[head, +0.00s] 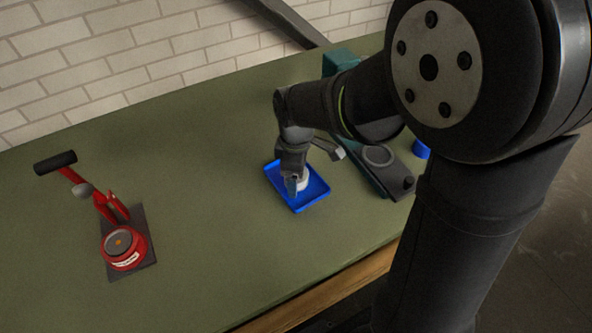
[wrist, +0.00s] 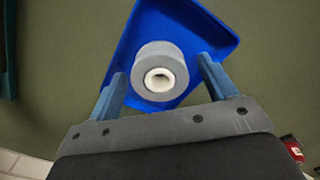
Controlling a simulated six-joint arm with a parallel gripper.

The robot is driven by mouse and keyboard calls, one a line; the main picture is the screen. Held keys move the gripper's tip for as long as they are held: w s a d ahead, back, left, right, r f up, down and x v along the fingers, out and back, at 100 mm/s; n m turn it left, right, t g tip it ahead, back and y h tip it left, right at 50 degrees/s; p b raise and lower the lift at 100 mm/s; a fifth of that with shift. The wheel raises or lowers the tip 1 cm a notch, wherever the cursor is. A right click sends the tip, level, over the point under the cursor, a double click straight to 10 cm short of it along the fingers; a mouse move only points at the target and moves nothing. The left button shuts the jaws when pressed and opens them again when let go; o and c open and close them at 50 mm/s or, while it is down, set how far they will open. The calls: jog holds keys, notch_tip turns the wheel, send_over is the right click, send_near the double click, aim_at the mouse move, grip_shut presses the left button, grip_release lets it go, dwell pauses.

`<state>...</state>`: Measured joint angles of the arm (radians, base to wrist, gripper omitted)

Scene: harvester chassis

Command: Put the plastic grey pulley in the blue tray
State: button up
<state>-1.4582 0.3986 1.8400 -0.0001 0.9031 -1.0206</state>
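The grey pulley (wrist: 148,58) is in the blue tray (wrist: 210,22), with its pale hub facing the wrist camera. In the head view the pulley (head: 303,184) shows as a pale shape, partly hidden by my gripper (head: 291,187), inside the blue tray (head: 317,187). In the wrist view my gripper (wrist: 160,68) is open, with one finger on each side of the pulley and a visible gap at both fingertips. The fingers reach over the tray.
A red device with a black handle (head: 121,247) stands on a dark plate at the left of the green table (head: 215,140). A dark teal machine (head: 377,160) stands close right of the tray, with a small blue object (head: 421,149) beyond. The table between tray and red device is clear.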

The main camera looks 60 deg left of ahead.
notch_tip(320, 180, up, 12)
jog(key=shift+r, duration=0.15)
dwell(0.6)
jog(key=shift+f, duration=4.2)
